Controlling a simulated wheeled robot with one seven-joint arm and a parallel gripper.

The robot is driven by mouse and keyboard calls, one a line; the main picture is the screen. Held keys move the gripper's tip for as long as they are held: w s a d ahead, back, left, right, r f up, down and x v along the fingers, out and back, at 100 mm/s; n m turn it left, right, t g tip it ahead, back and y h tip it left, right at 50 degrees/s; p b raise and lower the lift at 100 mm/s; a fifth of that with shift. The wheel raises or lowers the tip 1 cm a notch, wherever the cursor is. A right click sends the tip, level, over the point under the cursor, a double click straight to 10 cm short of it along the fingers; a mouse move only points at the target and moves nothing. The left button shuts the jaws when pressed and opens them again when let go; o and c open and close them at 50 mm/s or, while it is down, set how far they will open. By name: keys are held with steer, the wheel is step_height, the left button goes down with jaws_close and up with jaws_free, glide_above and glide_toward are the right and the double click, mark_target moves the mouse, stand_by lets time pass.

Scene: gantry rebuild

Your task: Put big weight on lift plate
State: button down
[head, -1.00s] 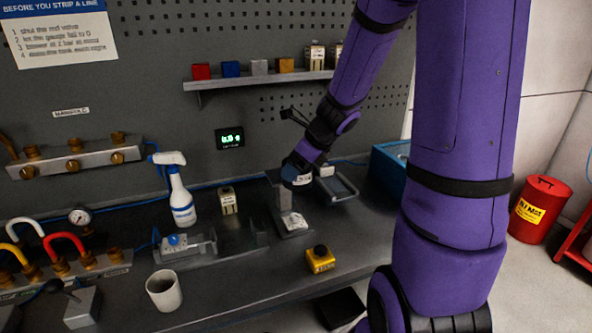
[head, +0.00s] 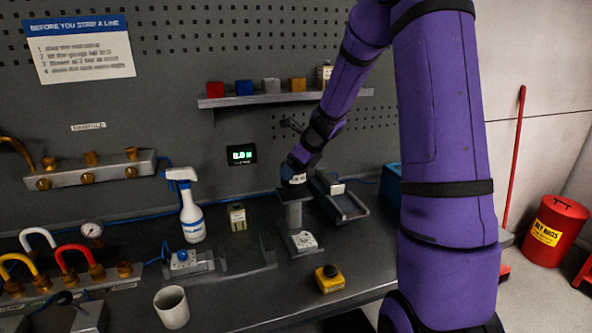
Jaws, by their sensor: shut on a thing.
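My gripper (head: 297,175) is at the back of the bench, small and partly hidden by its own wrist. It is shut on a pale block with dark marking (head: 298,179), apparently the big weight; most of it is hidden. The block is just above the dark flat top of a grey column, which looks like the lift plate (head: 284,196). I cannot tell whether the block touches the plate. A pale control box (head: 304,241) with a knob stands at the column's foot.
A grey tray (head: 342,207) is close right of the column. A pale block (head: 237,217) and spray bottle (head: 191,212) stand left. A yellow button box (head: 329,279) and white cup (head: 171,307) are in front. A shelf (head: 262,98) holding coloured blocks is above.

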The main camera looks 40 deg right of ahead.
steer(key=shift+w+d+r, duration=0.1)
steer(key=shift+w+d, duration=0.05)
steer(key=shift+w, duration=0.35)
steer(key=shift+f, duration=1.75)
steer(key=shift+f, duration=0.1)
jaws_free()
steer(key=shift+s+f, duration=0.15)
